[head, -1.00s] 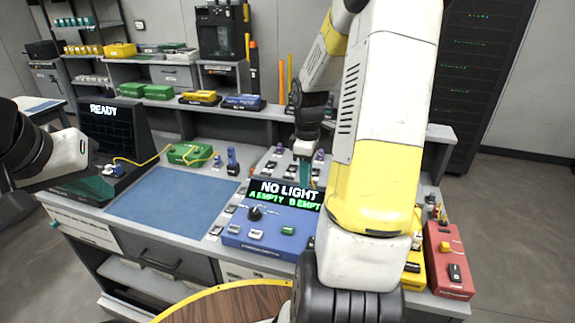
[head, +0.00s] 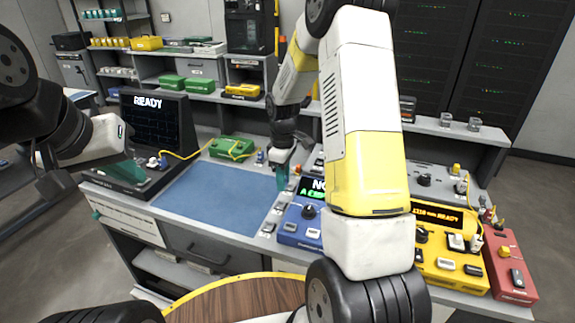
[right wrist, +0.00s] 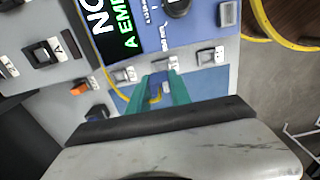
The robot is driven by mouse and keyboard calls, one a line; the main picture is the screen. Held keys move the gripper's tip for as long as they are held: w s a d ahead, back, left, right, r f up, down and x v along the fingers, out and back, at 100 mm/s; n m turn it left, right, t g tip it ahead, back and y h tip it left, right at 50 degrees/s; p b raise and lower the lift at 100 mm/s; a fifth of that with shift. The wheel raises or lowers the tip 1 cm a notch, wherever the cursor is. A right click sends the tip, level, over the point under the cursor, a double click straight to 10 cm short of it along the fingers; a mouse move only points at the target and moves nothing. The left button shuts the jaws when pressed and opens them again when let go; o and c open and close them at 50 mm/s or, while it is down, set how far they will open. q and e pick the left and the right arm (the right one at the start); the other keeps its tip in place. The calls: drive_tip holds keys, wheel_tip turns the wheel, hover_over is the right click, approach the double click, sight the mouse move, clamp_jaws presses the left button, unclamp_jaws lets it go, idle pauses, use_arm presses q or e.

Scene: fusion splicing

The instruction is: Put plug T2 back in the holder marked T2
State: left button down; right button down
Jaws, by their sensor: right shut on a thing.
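My right gripper (head: 283,184) has teal fingers pointing down near the right edge of the blue mat, left of the blue unit. In the right wrist view its fingers (right wrist: 160,92) are shut on a small blue-violet plug (right wrist: 161,89); its label cannot be read. Labelled sockets (right wrist: 123,75) line the panel beside the fingers, but I cannot make out which is T2. My left gripper (head: 117,172) is at the left by the READY device, with its jaws unclear.
The blue unit (head: 292,232) with its display is partly behind my right arm. A yellow unit (head: 450,271) and a red unit (head: 511,262) stand at the right. A green box (head: 232,147) with yellow cable lies behind the blue mat (head: 215,197), which is clear.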

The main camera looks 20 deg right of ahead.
drive_tip(key=shift+w+a+f, duration=0.1)
drive_tip(key=shift+a+f, duration=0.05)
drive_tip(key=shift+f, duration=0.95)
drive_tip(key=shift+w+a+f, duration=0.1)
drive_tip(key=shift+a+f, duration=0.1)
drive_tip(key=shift+f, duration=0.9)
drive_tip(key=shift+w+a+f, duration=0.1)
drive_tip(key=shift+a+f, duration=0.05)
drive_tip(key=shift+f, duration=0.95)
drive_tip(key=shift+f, duration=0.5)
drive_tip(key=c, duration=1.1)
unclamp_jaws()
